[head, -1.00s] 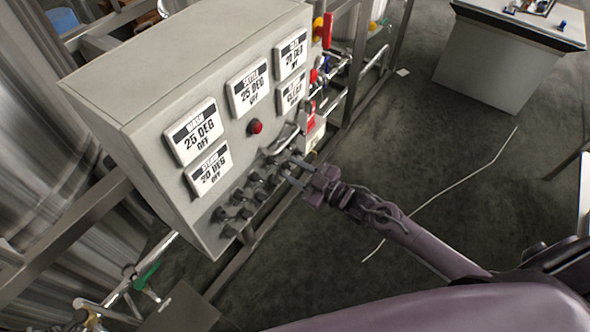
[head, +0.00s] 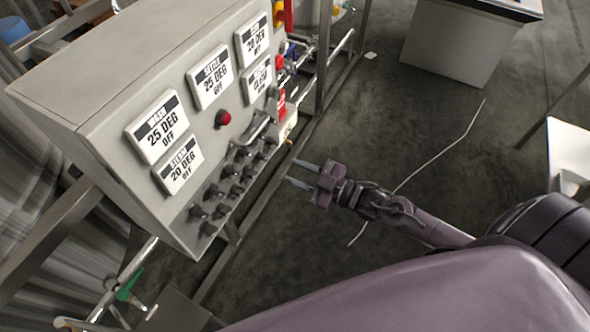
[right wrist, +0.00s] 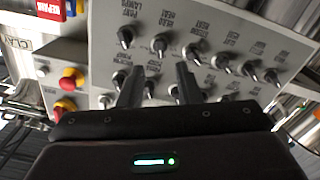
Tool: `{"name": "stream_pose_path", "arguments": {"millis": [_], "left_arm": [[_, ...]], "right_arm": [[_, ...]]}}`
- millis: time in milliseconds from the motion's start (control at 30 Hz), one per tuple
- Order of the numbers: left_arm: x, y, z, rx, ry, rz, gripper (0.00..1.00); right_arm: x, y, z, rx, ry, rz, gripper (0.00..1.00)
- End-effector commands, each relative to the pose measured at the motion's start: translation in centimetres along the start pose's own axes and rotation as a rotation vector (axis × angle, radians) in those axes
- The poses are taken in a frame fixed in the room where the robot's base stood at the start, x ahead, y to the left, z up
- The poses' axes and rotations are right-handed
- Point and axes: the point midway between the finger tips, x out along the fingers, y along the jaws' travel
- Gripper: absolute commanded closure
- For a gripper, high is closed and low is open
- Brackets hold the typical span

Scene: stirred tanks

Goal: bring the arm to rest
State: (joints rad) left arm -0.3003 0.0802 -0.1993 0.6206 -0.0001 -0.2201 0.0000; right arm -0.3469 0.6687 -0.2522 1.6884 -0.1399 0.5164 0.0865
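My right gripper (head: 302,174) is open and empty, a little to the right of the control panel (head: 110,110) in the head view. Its two fingers point left toward the lower part of the panel and stand apart from it. In the right wrist view the two dark fingers of the gripper (right wrist: 158,88) are apart, with the panel's rows of black knobs (right wrist: 192,52) beyond them. Nothing is between the fingers. My left gripper is not in view.
The panel has several label displays, a red button (head: 223,118) and switch knobs (head: 233,172). Pipes and a metal frame stand behind it. A white cabinet (head: 455,45) stands at the back right. A pale cable (head: 440,152) lies on the dark floor.

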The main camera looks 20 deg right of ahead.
Motion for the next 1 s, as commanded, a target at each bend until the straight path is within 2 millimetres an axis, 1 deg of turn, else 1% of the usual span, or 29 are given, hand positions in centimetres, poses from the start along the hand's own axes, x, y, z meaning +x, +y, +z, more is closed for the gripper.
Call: {"name": "stream_pose_path", "arguments": {"millis": [267, 333, 367, 467, 500, 567, 600, 667, 700, 767, 800, 867, 900, 967, 1000], "left_arm": [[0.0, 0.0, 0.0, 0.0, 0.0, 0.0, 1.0], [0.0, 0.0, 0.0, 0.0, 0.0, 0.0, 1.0], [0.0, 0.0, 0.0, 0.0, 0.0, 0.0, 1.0], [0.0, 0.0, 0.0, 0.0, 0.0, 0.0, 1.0], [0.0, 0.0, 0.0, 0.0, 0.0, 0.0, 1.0], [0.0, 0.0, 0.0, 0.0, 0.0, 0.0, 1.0], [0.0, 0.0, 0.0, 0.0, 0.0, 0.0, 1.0], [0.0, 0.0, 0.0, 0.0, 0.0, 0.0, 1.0], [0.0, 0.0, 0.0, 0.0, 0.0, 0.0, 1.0], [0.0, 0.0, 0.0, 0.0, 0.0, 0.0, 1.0], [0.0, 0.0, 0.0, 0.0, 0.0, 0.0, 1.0], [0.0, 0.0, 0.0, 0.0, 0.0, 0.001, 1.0], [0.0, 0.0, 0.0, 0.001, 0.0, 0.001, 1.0], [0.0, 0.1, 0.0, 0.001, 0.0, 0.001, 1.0], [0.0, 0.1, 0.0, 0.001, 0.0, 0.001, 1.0]], "right_arm": [[0.0, 0.0, 0.1, 0.001, -0.002, 0.001, 0.69], [-0.1, 0.0, 0.8, 0.006, -0.02, 0.009, 0.69], [-0.3, 0.1, 1.6, 0.01, -0.038, 0.017, 0.69], [-1.3, 0.0, 5.6, 0.04, -0.139, 0.061, 0.69], [-2.0, -0.1, 7.9, 0.059, -0.199, 0.085, 0.69], [-3.5, -0.7, 11.9, 0.093, -0.304, 0.124, 0.69], [-4.7, -1.4, 14.7, 0.12, -0.382, 0.148, 0.69], [-6.7, -2.9, 18.6, 0.162, -0.498, 0.178, 0.69], [-8.2, -4.1, 21.0, 0.19, -0.575, 0.194, 0.69], [-10.6, -6.3, 24.4, 0.235, -0.69, 0.214, 0.69], [-12.2, -8.0, 26.3, 0.266, -0.765, 0.222, 0.69], [-14.7, -10.9, 29.0, 0.314, -0.877, 0.227, 0.69], [-16.4, -13.0, 30.5, 0.345, -0.95, 0.228, 0.69], [-18.9, -16.4, 32.3, 0.393, -1.058, 0.222, 0.69], [-20.6, -18.7, 33.2, 0.423, -1.127, 0.215, 0.69]]}}
